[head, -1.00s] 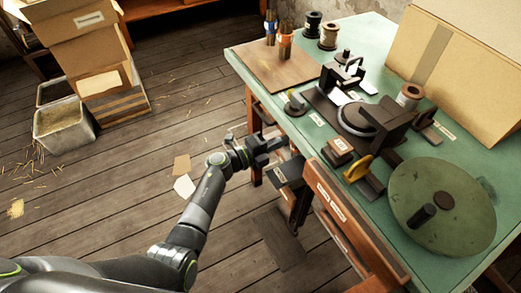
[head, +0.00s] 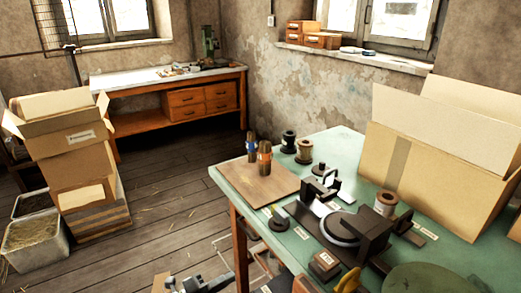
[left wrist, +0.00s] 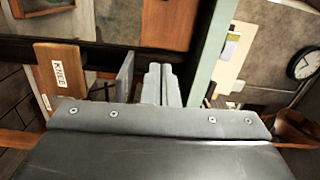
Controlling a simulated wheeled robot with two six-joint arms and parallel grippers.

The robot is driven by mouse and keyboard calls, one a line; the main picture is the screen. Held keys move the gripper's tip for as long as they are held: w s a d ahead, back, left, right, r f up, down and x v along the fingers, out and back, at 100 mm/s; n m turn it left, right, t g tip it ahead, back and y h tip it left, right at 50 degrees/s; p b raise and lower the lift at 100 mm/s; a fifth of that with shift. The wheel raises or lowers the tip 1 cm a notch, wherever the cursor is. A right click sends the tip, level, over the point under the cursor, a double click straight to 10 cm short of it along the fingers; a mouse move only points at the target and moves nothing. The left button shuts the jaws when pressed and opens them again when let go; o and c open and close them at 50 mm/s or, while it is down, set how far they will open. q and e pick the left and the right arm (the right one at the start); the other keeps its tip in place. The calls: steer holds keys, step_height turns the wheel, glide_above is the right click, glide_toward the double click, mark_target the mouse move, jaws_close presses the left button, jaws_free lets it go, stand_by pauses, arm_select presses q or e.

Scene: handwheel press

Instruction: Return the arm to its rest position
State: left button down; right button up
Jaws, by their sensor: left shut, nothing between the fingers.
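My left gripper (head: 220,283) shows at the bottom edge of the head view, shut and empty. It is left of the green table's front side, apart from the handwheel press. In the left wrist view its closed fingers (left wrist: 163,84) point past the table edge, with nothing between them. Most of my left arm is below the head picture. The dark press (head: 365,228) stands on the green table. My right gripper is not in view.
The green table (head: 338,150) holds a wooden board (head: 258,184), spools and a large open carton (head: 440,135). Stacked cartons (head: 75,165) stand at the left, a workbench (head: 125,80) at the back. The wooden floor (head: 170,190) between is mostly clear.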

arm_select(q)
steer(key=s+a+f+n+y+p, duration=0.1)
steer(key=s+a+f+n+y, duration=0.35)
steer(key=f+n, duration=0.3)
steer(key=s+a+f+n+y+p, duration=0.1)
steer(key=s+a+f+n+y, duration=0.4)
steer(key=f, duration=0.4)
steer(key=s+a+f+n+y+p, duration=0.1)
steer(key=s+a+f+n+y, duration=0.3)
steer(key=a+f+n, duration=0.3)
steer(key=s+a+f+n+g, duration=0.1)
steer(key=s+f+n+g, duration=0.2)
steer(key=s, duration=0.8)
steer(key=s+a+f+n+g+y, duration=0.1)
steer(key=s+f+n+g, duration=0.2)
steer(key=s+f, duration=0.3)
steer(key=s+a+f+n+g+y+p, duration=0.1)
steer(key=s+f+n+g, duration=0.2)
steer(key=s, duration=1.3)
step_height(320, 180, down, 2)
steer(key=shift+a+g, duration=0.25)
steer(key=shift+g, duration=0.15)
